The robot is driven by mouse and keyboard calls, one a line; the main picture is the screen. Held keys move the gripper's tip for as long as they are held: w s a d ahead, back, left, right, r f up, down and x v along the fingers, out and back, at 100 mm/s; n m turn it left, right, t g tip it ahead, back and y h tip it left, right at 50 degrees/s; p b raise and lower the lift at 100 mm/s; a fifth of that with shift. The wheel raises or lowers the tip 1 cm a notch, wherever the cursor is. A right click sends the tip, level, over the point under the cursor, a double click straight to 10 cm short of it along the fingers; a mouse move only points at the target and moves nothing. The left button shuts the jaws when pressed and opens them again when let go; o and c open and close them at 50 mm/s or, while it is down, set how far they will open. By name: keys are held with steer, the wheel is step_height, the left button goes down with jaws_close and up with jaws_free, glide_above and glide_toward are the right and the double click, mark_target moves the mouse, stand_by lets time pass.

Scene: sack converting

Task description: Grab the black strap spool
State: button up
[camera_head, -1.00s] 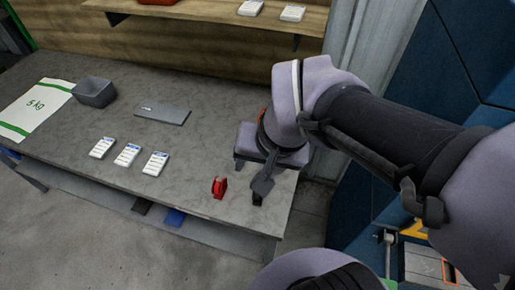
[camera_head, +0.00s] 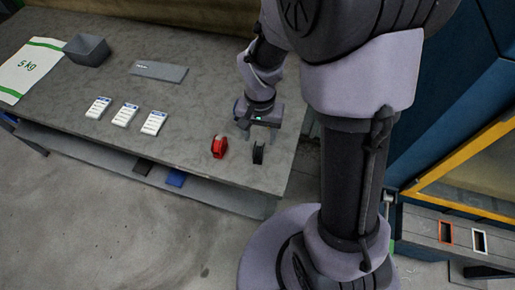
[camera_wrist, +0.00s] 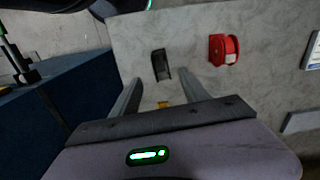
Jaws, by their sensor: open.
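The black strap spool (camera_head: 258,153) stands upright near the right end of the grey table. The wrist view also shows the black strap spool (camera_wrist: 161,65), beyond my fingertips and roughly between their lines. My gripper (camera_head: 259,132) is open and empty just behind and above the spool, apart from it. In the wrist view the two fingers of my gripper (camera_wrist: 160,88) are spread wide. A red spool-like dispenser (camera_head: 219,147) stands just left of the black spool; it also shows in the wrist view (camera_wrist: 223,49).
Three white label packs (camera_head: 126,115) lie left of the red item. A grey flat box (camera_head: 158,71), a grey bin (camera_head: 87,49) and a 5 kg sack (camera_head: 32,66) are farther left. The table's front edge is close to the spool. A blue panel (camera_head: 445,75) stands at right.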

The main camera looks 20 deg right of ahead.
mark_target(259, 146)
steer(key=f+b, duration=0.1)
steer(key=f, duration=0.2)
steer(key=f+b, duration=0.1)
steer(key=f, duration=0.1)
steer(key=f+b, duration=0.2)
steer(key=f, duration=0.1)
steer(key=shift+w+f, duration=0.25)
steer(key=shift+f, duration=0.1)
steer(key=shift+r, duration=0.2)
steer(key=shift+c, duration=0.6)
jaws_close()
